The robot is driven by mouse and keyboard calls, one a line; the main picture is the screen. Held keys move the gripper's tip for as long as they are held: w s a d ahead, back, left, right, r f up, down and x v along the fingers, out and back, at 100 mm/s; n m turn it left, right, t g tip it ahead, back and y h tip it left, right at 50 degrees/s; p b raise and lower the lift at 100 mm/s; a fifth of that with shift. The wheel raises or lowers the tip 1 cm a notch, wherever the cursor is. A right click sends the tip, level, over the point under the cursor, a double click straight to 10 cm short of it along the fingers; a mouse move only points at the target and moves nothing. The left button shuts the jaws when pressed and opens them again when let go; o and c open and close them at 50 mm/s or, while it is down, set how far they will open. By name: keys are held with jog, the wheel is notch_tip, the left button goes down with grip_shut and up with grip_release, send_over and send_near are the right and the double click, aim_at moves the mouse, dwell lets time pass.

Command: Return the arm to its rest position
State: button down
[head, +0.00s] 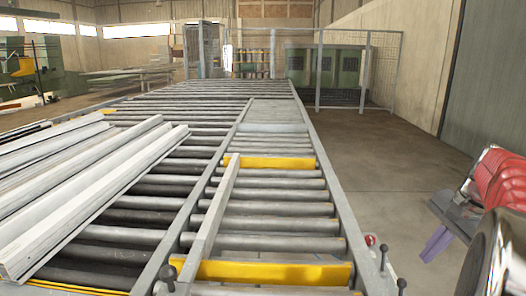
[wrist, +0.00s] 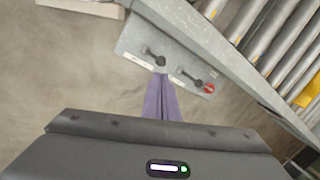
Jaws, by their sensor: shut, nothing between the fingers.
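My gripper (head: 437,243) hangs at the right of the head view, out beside the roller bench and above the floor. In the wrist view its two purple fingers (wrist: 161,80) lie together, shut with nothing between them. Their tips point toward a grey control plate (wrist: 140,38) with two black levers (wrist: 154,57) and a red button (wrist: 209,88). I cannot tell how far apart the fingers and the plate are. In the head view the red button (head: 370,240) and black-knobbed levers (head: 384,250) sit at the bench's near right edge.
A long profile (head: 217,207) lies along the rollers over yellow bars (head: 270,162). Several pale profiles (head: 90,190) are stacked on the left rollers. Open floor (head: 385,165) lies right of the bench, with a mesh fence (head: 342,70) and wall beyond.

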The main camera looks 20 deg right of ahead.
jog(key=a+n, duration=0.4)
jog(key=a, duration=0.6)
jog(key=a+n, duration=0.4)
jog(key=a, duration=0.6)
jog(key=a+n+t+h, duration=0.1)
jog(key=a+n, duration=0.3)
jog(key=a, duration=0.6)
jog(key=shift+s+f, duration=0.2)
jog(key=shift+f, duration=0.2)
jog(key=s+a+f+n+t, duration=0.1)
jog(key=s+a+f+n, duration=0.2)
jog(key=a, duration=0.4)
jog(key=shift+s+a+n, duration=0.25)
jog(key=shift+s+n, duration=0.5)
jog(key=shift+n, duration=0.35)
jog(key=shift+f, duration=0.1)
